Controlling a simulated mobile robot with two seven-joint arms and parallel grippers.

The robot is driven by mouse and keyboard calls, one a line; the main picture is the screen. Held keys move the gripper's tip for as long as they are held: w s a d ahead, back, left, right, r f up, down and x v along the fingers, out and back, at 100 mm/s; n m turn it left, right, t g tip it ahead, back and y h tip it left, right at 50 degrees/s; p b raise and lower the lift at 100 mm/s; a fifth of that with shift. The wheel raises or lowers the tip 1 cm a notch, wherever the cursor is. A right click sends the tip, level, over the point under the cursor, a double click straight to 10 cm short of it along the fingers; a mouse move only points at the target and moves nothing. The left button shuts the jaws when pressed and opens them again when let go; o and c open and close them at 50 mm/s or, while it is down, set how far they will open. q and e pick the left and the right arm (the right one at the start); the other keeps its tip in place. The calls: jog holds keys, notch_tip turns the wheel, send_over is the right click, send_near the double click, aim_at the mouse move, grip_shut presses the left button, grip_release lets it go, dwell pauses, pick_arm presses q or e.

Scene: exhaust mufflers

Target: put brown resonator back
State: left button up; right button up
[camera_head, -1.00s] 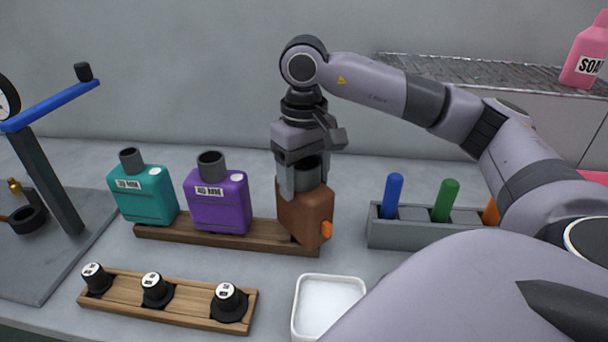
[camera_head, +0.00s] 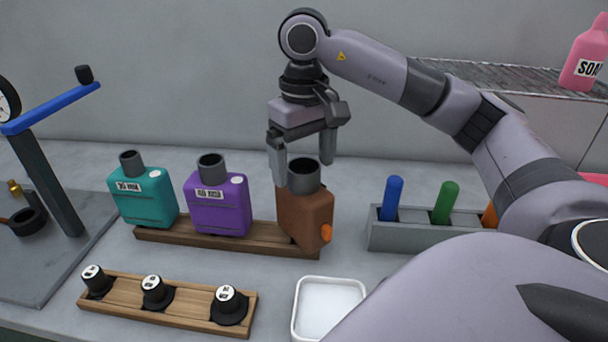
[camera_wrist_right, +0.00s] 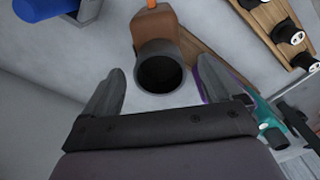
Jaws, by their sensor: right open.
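The brown resonator (camera_head: 305,217) stands upright at the right end of the wooden rack (camera_head: 260,237), with its dark neck up and an orange knob at its lower right. In the right wrist view the brown resonator (camera_wrist_right: 153,26) shows its dark round neck opening toward the camera. My right gripper (camera_head: 304,170) is open just above and around the neck, its fingers apart and clear of it on both sides; the open fingers also show in the right wrist view (camera_wrist_right: 160,90). My left gripper is not in view.
A purple resonator (camera_head: 217,205) and a teal resonator (camera_head: 144,197) stand left on the same rack. A grey holder (camera_head: 410,235) with coloured cylinders is to the right. A white tray (camera_head: 328,307) and a wooden strip (camera_head: 190,308) with black pieces lie in front.

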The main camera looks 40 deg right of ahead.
notch_tip(320, 180, up, 8)
jog(key=p, duration=0.3)
jog(key=shift+s, duration=0.1)
dwell(0.6)
